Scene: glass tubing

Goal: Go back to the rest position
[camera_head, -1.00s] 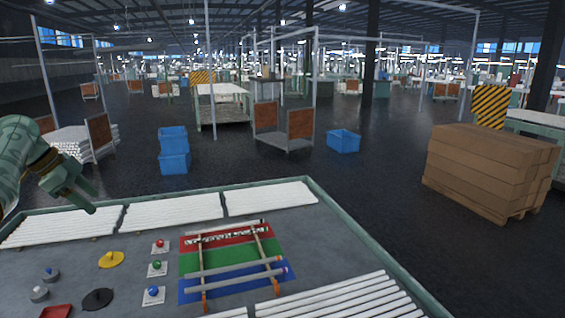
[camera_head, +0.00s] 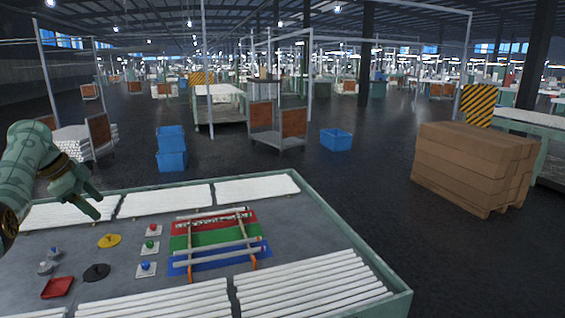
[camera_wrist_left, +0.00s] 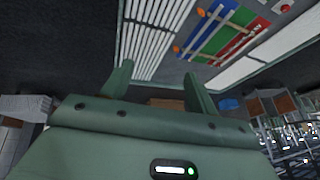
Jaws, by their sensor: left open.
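My left gripper (camera_head: 94,205) is at the left of the head view, raised over the far left part of the table (camera_head: 290,226). In the left wrist view its two fingers (camera_wrist_left: 158,80) stand apart with nothing between them. On the table lies a mat with red, green (camera_head: 205,239) and blue stripes, bearing a rack with orange-ended rails (camera_head: 190,262). Glass tubes (camera_head: 215,254) lie across it. The mat also shows in the left wrist view (camera_wrist_left: 222,35). My right gripper is in neither view.
Red, green and blue buttons (camera_head: 145,266) on white plates, a yellow disc (camera_head: 109,240), a black disc (camera_head: 96,272) and a red tray (camera_head: 57,288) sit left of the mat. White tubes (camera_head: 300,285) line the front and back. Cardboard boxes (camera_head: 470,165) and blue crates (camera_head: 171,150) stand beyond.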

